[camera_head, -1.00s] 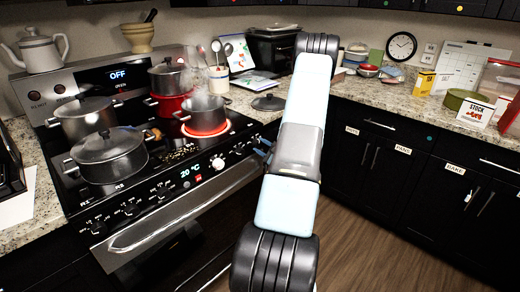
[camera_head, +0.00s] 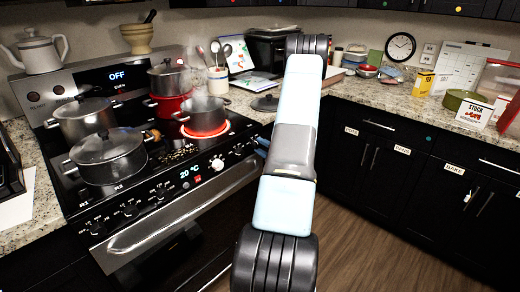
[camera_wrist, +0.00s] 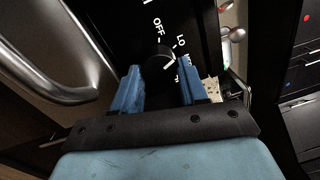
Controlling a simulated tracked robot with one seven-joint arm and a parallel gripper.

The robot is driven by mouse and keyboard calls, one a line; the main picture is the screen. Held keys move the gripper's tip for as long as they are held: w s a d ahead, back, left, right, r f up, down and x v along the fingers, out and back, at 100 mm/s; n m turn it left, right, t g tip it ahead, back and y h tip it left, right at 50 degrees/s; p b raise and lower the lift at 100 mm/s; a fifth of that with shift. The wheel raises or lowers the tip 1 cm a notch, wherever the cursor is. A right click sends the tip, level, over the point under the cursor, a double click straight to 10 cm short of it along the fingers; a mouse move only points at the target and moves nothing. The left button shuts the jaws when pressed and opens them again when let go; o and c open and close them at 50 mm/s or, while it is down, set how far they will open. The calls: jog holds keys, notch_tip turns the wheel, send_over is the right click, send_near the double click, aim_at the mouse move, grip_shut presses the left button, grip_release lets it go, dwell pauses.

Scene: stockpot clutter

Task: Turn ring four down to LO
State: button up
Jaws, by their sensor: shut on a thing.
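In the wrist view, a dark round knob (camera_wrist: 157,56) sits on the black front panel, with white marks OFF and LO printed beyond it. A white pointer line shows near the knob, close to the LO side; its exact setting is hard to tell. My gripper (camera_wrist: 158,76) has its two blue fingers on either side of the knob, shut on it. In the head view, the gripper's blue fingers (camera_head: 262,146) show at the right end of the stove's front panel, mostly hidden behind my arm.
The oven handle (camera_head: 165,218) runs below the knobs. A pot lid (camera_head: 266,103) lies on the counter right of the stove. Black cabinets (camera_head: 400,160) line the right.

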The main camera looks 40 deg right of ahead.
jog(key=shift+a+f, duration=0.15)
jog(key=shift+a, duration=0.15)
jog(key=o, duration=1.1)
jog(key=shift+d, duration=0.15)
jog(key=shift+c, duration=0.2)
jog(key=s+d, duration=0.1)
jog(key=s, duration=1.2)
jog(key=shift+s+f, duration=0.3)
jog(key=shift+f, duration=0.15)
